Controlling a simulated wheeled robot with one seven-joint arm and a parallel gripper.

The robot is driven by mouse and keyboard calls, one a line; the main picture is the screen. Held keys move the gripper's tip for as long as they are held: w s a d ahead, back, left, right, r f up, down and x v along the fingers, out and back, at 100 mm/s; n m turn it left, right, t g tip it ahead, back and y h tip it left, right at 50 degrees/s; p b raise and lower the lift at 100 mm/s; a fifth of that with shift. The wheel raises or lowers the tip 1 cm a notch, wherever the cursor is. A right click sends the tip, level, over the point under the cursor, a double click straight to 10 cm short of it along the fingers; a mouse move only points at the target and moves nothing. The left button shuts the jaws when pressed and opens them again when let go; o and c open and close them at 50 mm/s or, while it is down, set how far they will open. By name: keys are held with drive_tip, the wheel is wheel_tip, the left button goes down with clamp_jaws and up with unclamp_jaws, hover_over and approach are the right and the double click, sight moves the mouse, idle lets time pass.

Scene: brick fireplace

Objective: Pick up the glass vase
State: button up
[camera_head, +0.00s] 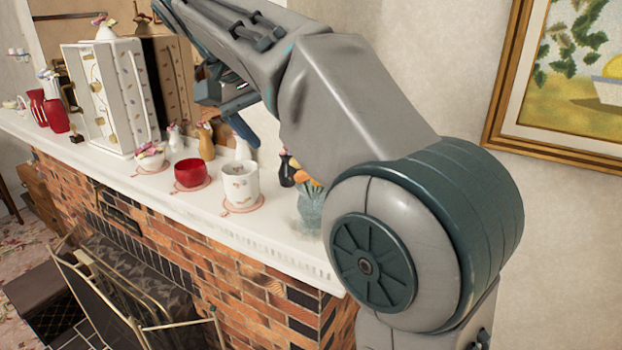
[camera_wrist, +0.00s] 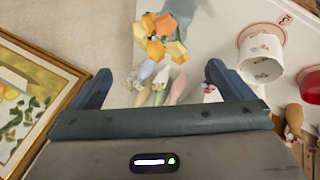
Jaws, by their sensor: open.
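The glass vase (camera_head: 310,212) is pale blue-green and stands upright near the right end of the white mantel. Orange flowers rise from it, and my arm partly covers its right side. My gripper (camera_head: 243,122) is above the mantel, up and to the left of the vase. In the wrist view my gripper (camera_wrist: 159,72) is open and empty, with orange and yellow flowers (camera_wrist: 160,38) ahead between and beyond its fingers. Pale buds lie nearer the palm there.
A dark vase (camera_head: 287,170) stands just left of the glass vase. A white cup (camera_head: 241,186), a red bowl (camera_head: 189,173) and a flower bowl (camera_head: 150,157) stand farther left on the mantel (camera_head: 275,235). A framed painting (camera_head: 497,95) hangs on the right wall.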

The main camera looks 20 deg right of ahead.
drive_tip(key=x, duration=0.7)
drive_tip(key=shift+s+d+f, duration=0.1)
drive_tip(key=shift+d+f, duration=0.05)
drive_tip(key=shift+f, duration=0.05)
drive_tip(key=shift+w+p+x, duration=0.15)
drive_tip(key=shift+p+x, duration=0.25)
drive_tip(key=shift+x, duration=0.95)
drive_tip(key=shift+w+p+x, duration=0.2)
drive_tip(key=shift+p+x, duration=0.2)
drive_tip(key=shift+x, duration=0.95)
drive_tip(key=c, duration=1.2)
